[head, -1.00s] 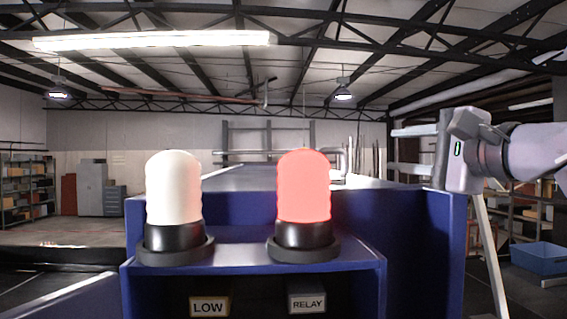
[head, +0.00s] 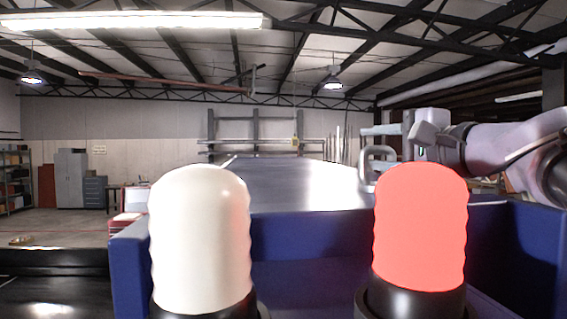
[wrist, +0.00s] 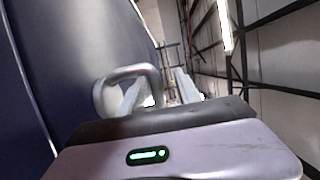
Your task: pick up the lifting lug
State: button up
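The lifting lug (head: 366,168) is a grey metal loop standing on the top of the blue machine in the head view, partly hidden by the red lamp. In the wrist view the lug (wrist: 148,70) shows as a rounded grey loop by the left finger; whether they touch I cannot tell. My gripper (head: 372,142) comes in from the right, with its fingers pointing left at the lug's height.
A white lamp (head: 200,235) and a red lamp (head: 420,225) stand close in front in the head view. The blue housing (head: 300,270) has a raised wall at the right. Its long grey top (head: 290,185) runs back, clear beyond the lug.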

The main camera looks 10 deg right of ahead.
jog(key=w, duration=0.1)
jog(key=w+a+f, duration=0.1)
jog(key=w, duration=0.1)
jog(key=w+a, duration=0.1)
jog(key=w, duration=0.1)
jog(key=shift+f, duration=0.15)
jog(key=s, duration=0.1)
jog(key=s+d, duration=0.1)
jog(key=s, duration=0.1)
jog(key=s+d+r, duration=0.1)
jog(key=s, duration=0.1)
jog(key=shift+r, duration=0.1)
grip_shut()
jog(key=w, duration=0.1)
jog(key=w+a, duration=0.1)
jog(key=shift+w+f, duration=0.35)
jog(key=shift+s+d+r, duration=0.15)
jog(key=shift+s, duration=0.4)
jog(key=shift+w, duration=0.15)
